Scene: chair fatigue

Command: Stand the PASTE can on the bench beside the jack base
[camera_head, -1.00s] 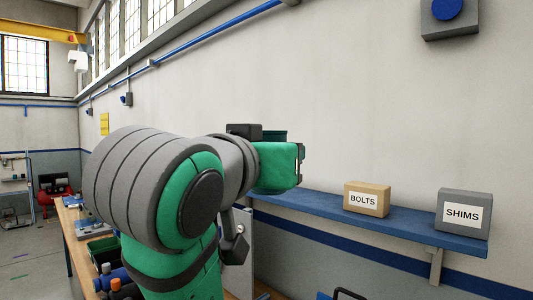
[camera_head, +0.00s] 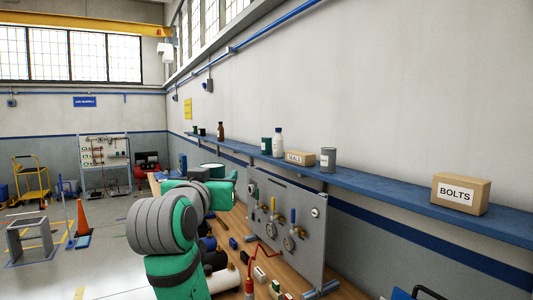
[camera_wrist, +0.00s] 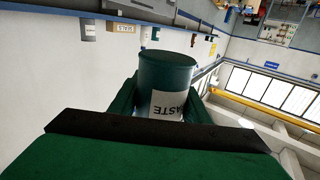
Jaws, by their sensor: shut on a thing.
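My gripper (camera_wrist: 163,98) is shut on the dark green PASTE can (camera_wrist: 167,72), with a finger on each side. The wrist view is upside down, as is the can's label, so the can looks roughly upright. In the head view my gripper (camera_head: 234,186) is above the far part of the wooden bench (camera_head: 238,222); I cannot make out the can there for sure. A red item with a bent lever (camera_head: 249,278) stands on the near bench; I cannot tell whether it belongs to the jack. No jack base is clearly identifiable.
A grey panel with gauges (camera_head: 288,228) stands along the bench's wall side. Above it, a blue shelf (camera_head: 375,188) holds bottles, cans and a BOLTS box (camera_head: 460,194). Several small parts crowd the near bench. Open floor (camera_head: 105,245) lies left, with an orange cone (camera_head: 82,216).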

